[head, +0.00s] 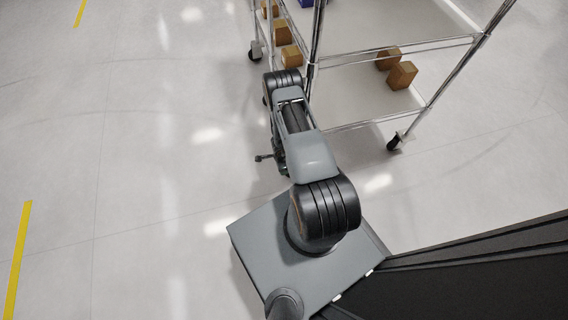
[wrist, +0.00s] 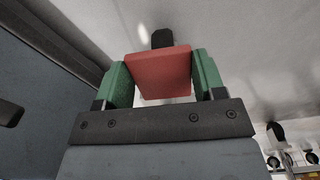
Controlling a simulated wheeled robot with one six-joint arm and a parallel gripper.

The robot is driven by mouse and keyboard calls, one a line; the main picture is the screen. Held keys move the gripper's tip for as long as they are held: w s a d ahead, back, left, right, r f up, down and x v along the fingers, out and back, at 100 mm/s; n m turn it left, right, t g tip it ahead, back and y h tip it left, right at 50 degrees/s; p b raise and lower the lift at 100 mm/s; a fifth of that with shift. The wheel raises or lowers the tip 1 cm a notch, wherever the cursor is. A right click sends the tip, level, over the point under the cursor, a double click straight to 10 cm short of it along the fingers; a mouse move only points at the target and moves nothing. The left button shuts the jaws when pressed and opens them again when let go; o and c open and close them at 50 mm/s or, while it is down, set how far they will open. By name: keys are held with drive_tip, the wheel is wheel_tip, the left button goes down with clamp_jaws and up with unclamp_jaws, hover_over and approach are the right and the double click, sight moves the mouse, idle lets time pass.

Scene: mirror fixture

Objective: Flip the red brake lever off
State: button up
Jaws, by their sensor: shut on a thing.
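The red brake lever (wrist: 160,74) shows in the wrist view as a flat red block. My gripper (wrist: 161,66) has its green fingers on the left and right sides of the lever and is shut on it. A dark part (wrist: 162,38) shows just beyond the lever's far edge. In the head view my arm hides the lever, and my gripper cannot be made out clearly.
A wire-frame trolley (head: 395,55) on casters stands at the top of the head view, close to my arm, with brown boxes (head: 402,75) on its shelves. Open floor (head: 150,170) with yellow tape lines (head: 18,260) lies to the left.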

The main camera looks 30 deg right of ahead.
drive_tip(key=shift+w+r, duration=0.1)
drive_tip(key=shift+r, duration=0.05)
drive_tip(key=o, duration=1.3)
wheel_tip(320, 180, up, 14)
drive_tip(key=p, duration=1.1)
